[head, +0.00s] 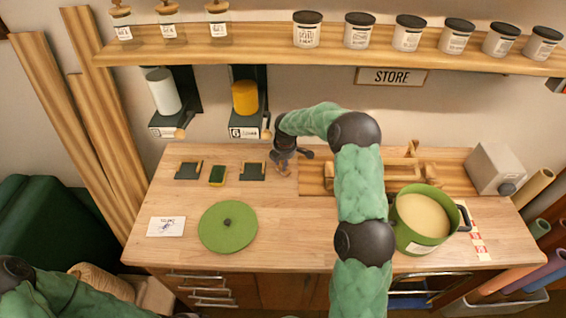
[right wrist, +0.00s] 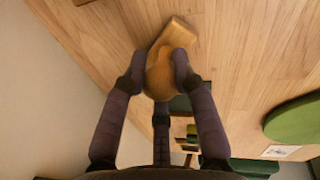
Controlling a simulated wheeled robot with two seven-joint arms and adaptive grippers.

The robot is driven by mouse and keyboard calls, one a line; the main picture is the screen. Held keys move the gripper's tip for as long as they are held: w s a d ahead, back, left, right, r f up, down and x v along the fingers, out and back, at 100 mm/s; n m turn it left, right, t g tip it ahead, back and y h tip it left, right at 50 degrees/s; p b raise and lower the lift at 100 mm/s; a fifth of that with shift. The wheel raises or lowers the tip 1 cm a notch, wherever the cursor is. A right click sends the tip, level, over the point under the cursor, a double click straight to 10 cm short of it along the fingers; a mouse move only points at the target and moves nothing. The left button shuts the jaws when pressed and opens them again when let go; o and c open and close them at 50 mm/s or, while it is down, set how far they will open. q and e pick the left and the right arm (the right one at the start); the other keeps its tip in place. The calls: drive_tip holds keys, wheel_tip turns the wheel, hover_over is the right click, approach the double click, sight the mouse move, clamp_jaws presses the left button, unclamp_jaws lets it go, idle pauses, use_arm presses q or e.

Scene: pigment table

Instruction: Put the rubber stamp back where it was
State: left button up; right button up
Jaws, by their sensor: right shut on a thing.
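The rubber stamp (right wrist: 174,33), a wooden piece with a rounded knob and a blocky end, is between the fingers of my right gripper (right wrist: 158,72) in the right wrist view. In the head view my right gripper (head: 284,158) is low at the back of the table (head: 300,228), right of a dark pad (head: 252,172). The fingers are shut on the stamp's rounded part. The stamp's far end is close to the wood, but I cannot tell whether it touches. My left gripper is not in view; only part of my left arm shows at lower left.
Another dark pad (head: 188,171) and a green-and-yellow block (head: 217,176) lie to the left. A green lid (head: 228,227) and a white card (head: 167,226) lie in front. A green pot (head: 408,238) stands right of my arm, with a grey box (head: 495,168) behind. A shelf (head: 265,45) hangs above.

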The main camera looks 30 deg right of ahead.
drive_tip(key=shift+w+d, duration=0.1)
drive_tip(key=shift+f, duration=0.2)
drive_tip(key=o, duration=0.9)
drive_tip(key=shift+r, duration=0.1)
drive_tip(key=p+v, duration=0.1)
drive_tip(key=v, duration=0.6)
drive_tip(key=shift+r, duration=0.35)
drive_tip(key=shift+f, duration=0.1)
